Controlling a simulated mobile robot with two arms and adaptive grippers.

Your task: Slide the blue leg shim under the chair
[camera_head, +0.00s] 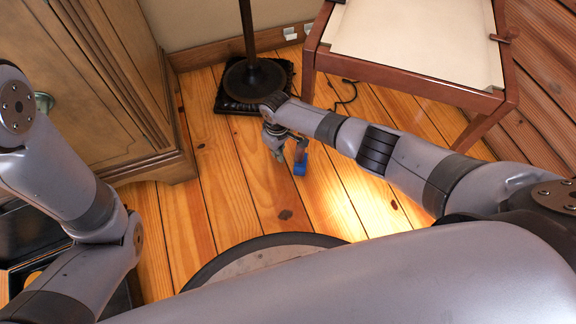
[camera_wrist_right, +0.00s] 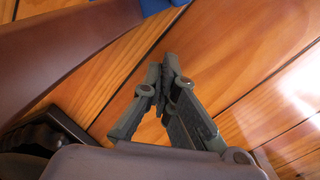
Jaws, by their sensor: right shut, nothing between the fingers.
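The chair (camera_head: 410,80) has a reddish-brown wood frame and a cream seat, at the upper right of the head view. Its near left leg runs down behind my right forearm, which hides the foot. The blue leg shim (camera_head: 300,166) is on the floor just below my right wrist, partly covered. Blue also shows at the top edge of the right wrist view (camera_wrist_right: 178,3), beyond a brown chair leg (camera_wrist_right: 70,55). I cannot tell whether shim and leg touch. My right gripper (camera_head: 278,154) is shut and empty, left of the shim. My left gripper is out of view.
A black lamp base (camera_head: 255,80) with its pole stands behind my right gripper, and a cord runs toward the chair. A wooden cabinet (camera_head: 95,85) stands at the left.

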